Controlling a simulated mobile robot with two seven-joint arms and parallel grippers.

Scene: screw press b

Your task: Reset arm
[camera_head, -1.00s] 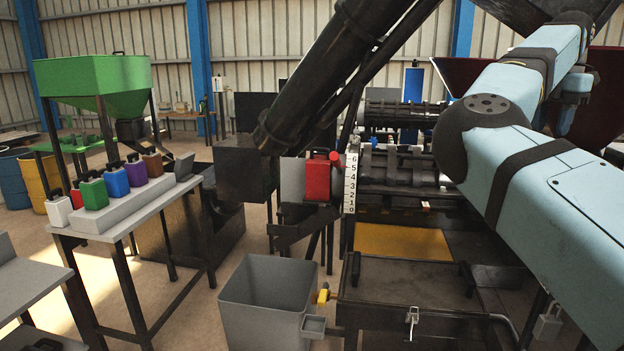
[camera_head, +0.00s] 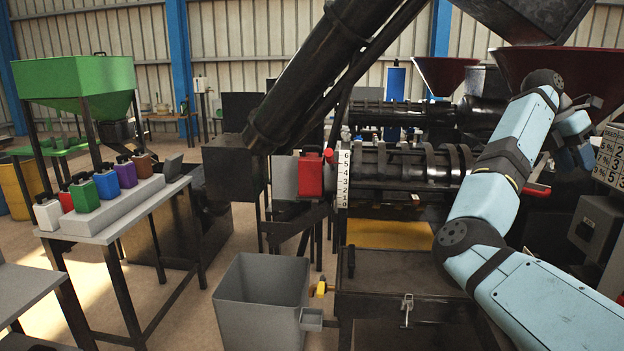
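My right arm (camera_head: 500,200) comes in from the lower right, bends at a dark joint and rises to a wrist at the right. My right gripper (camera_head: 587,157) is small and dark at the end of the wrist, in front of the press machinery, and whether its fingers are open or shut cannot be made out. I see nothing held in it. My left arm and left gripper are out of view.
The screw press (camera_head: 400,165) with its dark barrels stands behind my arm. A red canister (camera_head: 311,174) sits left of the scale (camera_head: 343,178). A grey bin (camera_head: 262,305) stands on the floor. Several coloured canisters (camera_head: 106,183) line a table at left. A control panel (camera_head: 600,215) is at far right.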

